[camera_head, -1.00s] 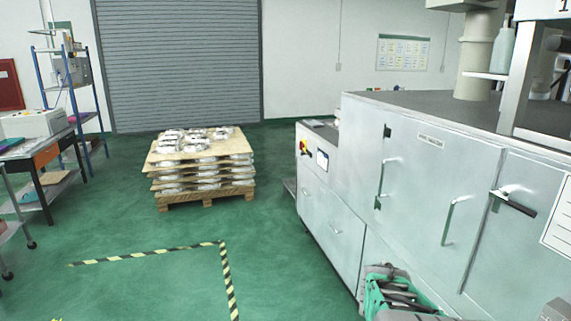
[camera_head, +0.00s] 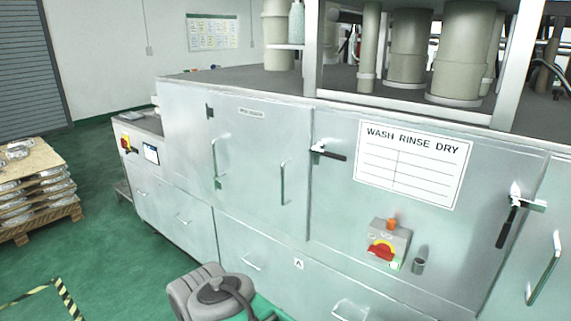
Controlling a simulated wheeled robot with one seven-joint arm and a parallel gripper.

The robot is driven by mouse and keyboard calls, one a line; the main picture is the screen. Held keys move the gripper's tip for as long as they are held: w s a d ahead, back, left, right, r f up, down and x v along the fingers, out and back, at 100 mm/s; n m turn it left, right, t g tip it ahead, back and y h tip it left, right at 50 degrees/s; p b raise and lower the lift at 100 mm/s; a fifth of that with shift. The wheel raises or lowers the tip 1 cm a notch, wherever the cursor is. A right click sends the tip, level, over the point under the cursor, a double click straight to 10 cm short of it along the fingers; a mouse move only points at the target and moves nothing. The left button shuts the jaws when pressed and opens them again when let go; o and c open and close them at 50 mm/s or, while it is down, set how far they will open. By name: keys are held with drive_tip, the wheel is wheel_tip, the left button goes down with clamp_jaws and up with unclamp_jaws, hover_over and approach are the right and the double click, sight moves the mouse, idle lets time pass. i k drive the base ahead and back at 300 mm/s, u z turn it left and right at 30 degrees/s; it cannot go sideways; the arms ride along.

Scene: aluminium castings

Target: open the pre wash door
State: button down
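The washing machine (camera_head: 335,225) is a long grey metal cabinet across the middle and right. A closed door (camera_head: 250,160) on its front has a small label near its top edge, too small to read. The door carries a vertical bar handle (camera_head: 283,183) near its right edge, and a hinge shows at its upper left. A black-handled latch (camera_head: 328,152) sits at the door's right edge, its lever roughly horizontal. A second black-handled latch (camera_head: 513,215) farther right hangs nearly downward beside another handle (camera_head: 543,268). My gripper is not in view.
A red-yellow switch box (camera_head: 388,245) juts from the panel below a "WASH RINSE DRY" sign (camera_head: 412,163). A pallet of castings (camera_head: 35,190) stands left; green floor (camera_head: 110,240) between is clear.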

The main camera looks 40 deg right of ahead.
sight(262, 158)
drive_tip(key=z, duration=1)
drive_tip(key=k, duration=1.2)
drive_tip(key=z, duration=0.05)
drive_tip(key=i, duration=1)
drive_tip(key=u, duration=1)
drive_tip(key=i, duration=0.6)
drive_tip(key=u, duration=0.7)
